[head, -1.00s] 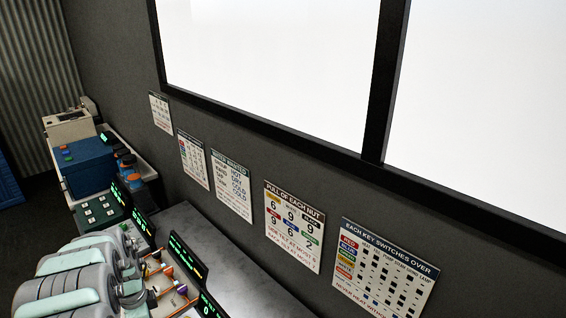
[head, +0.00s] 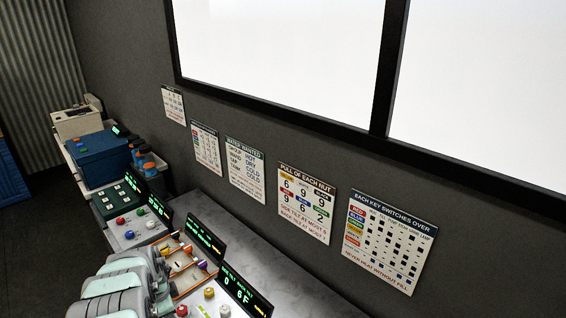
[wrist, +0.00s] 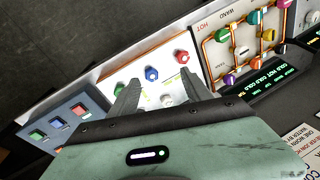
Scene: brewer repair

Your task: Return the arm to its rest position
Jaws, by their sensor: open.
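My arm, grey with pale green panels, shows at the lower left in the head view, over the front of the bench (head: 275,227). In the wrist view my gripper (wrist: 160,92) has its two dark fingers spread apart with nothing between them. Beyond the fingers is a white panel (wrist: 128,72) with green, blue and red knobs and pale ones. The fingers overlap the panel in the picture; I cannot tell the gap.
A frame of orange pipes (wrist: 245,45) with coloured knobs is beside the white panel. Lit displays (head: 205,238) stand along the bench. A blue box (head: 100,160) and a beige machine (head: 77,122) are at the far left. Charts (head: 305,203) hang on the wall.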

